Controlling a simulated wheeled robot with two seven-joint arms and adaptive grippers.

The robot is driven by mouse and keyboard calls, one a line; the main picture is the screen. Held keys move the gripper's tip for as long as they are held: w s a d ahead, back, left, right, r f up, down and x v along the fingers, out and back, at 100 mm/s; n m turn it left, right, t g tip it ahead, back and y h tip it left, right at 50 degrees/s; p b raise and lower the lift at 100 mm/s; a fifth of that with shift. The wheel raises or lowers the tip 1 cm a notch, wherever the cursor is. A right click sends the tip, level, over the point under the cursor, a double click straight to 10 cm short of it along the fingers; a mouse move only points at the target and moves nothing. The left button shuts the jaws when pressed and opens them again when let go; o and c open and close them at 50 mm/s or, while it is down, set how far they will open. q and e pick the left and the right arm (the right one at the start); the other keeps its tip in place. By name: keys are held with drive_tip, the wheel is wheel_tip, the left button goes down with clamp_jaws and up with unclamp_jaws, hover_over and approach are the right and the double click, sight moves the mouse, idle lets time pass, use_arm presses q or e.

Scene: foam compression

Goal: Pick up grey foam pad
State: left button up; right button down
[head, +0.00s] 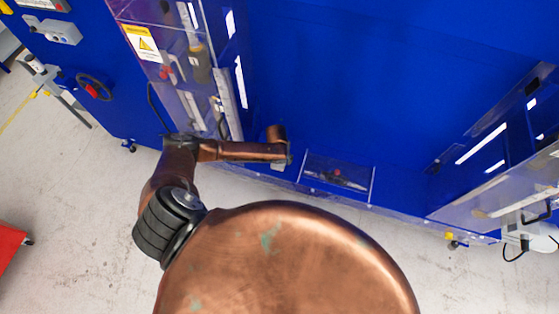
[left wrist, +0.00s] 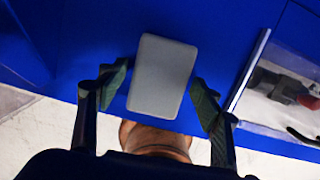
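The grey foam pad (left wrist: 162,75) shows in the left wrist view as a grey rectangle with rounded corners, against a blue surface close to its edge. My left gripper (left wrist: 160,97) is open, with one finger on each side of the pad. A gap shows between each finger and the pad, and I cannot tell the height between them. In the head view I cannot make out the pad or the left fingers; my copper left arm reaches over the blue surface's front edge there. My right gripper is in neither view.
The blue machine surface (head: 330,70) is largely bare. A clear panel with a red and black part (head: 337,177) is at its front edge, right of my arm. Clear guard walls stand left (head: 185,70) and right (head: 500,185). A red object (head: 8,245) is on the floor.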

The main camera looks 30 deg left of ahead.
use_arm(q)
drive_tip(key=c, duration=0.8)
drive_tip(key=shift+o, duration=0.2)
drive_tip(key=shift+r, duration=0.55)
drive_tip(key=s+d+r+b, duration=0.2)
drive_tip(key=s+d+r, duration=0.2)
drive_tip(key=s+r, duration=0.8)
drive_tip(key=shift+s, duration=0.65)
drive_tip(key=shift+d, duration=0.1)
